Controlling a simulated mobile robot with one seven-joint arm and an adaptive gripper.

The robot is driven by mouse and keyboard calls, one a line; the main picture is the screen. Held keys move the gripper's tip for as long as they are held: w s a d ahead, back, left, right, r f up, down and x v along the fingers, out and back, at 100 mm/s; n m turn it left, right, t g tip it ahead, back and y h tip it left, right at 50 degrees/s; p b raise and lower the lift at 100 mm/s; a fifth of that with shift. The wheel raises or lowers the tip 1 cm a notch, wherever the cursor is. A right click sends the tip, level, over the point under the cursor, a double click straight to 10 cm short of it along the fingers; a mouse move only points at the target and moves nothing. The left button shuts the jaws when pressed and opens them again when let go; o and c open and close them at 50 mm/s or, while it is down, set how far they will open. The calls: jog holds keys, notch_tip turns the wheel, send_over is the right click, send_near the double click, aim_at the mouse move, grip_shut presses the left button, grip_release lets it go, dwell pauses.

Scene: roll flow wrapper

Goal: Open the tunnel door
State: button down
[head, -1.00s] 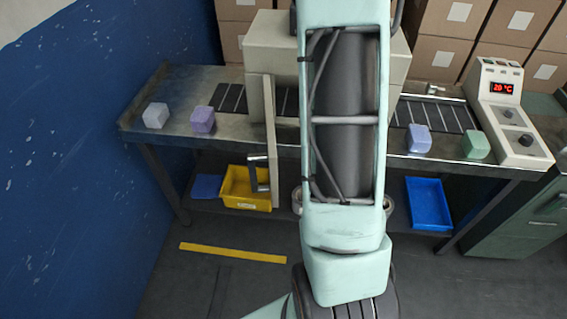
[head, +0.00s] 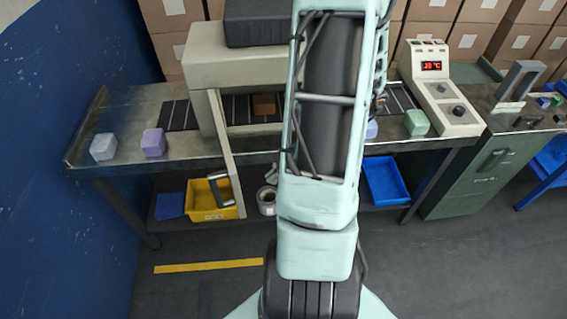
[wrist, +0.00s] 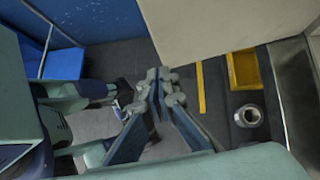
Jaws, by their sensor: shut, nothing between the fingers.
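The tunnel is a beige box (head: 240,68) over the bench conveyor in the head view. Its beige door (head: 223,140) stands swung outward, seen nearly edge-on, with a dark-grey handle (head: 221,189) low on it. The tunnel's front is uncovered beside it, and a brown block (head: 264,104) shows inside. My arm hides the tunnel's right part and most of my gripper in the head view. In the wrist view my gripper (wrist: 157,88) is shut and empty, apart from a large beige panel (wrist: 215,22) above it, which looks like the door. No handle shows there.
A white block (head: 103,147) and a purple block (head: 154,142) lie on the bench's left; a green block (head: 416,123) lies right, beside the control box (head: 440,92). A yellow bin (head: 202,205) and blue bin (head: 386,180) sit below. The floor in front looks clear.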

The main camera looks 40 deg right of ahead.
jog(key=w+a+f+p, duration=0.1)
jog(key=w+a+f, duration=0.1)
jog(key=a, duration=0.4)
jog(key=shift+w+a+f, duration=0.2)
jog(key=shift+w+f, duration=0.2)
jog(key=shift+f, duration=0.1)
jog(key=shift+w, duration=0.1)
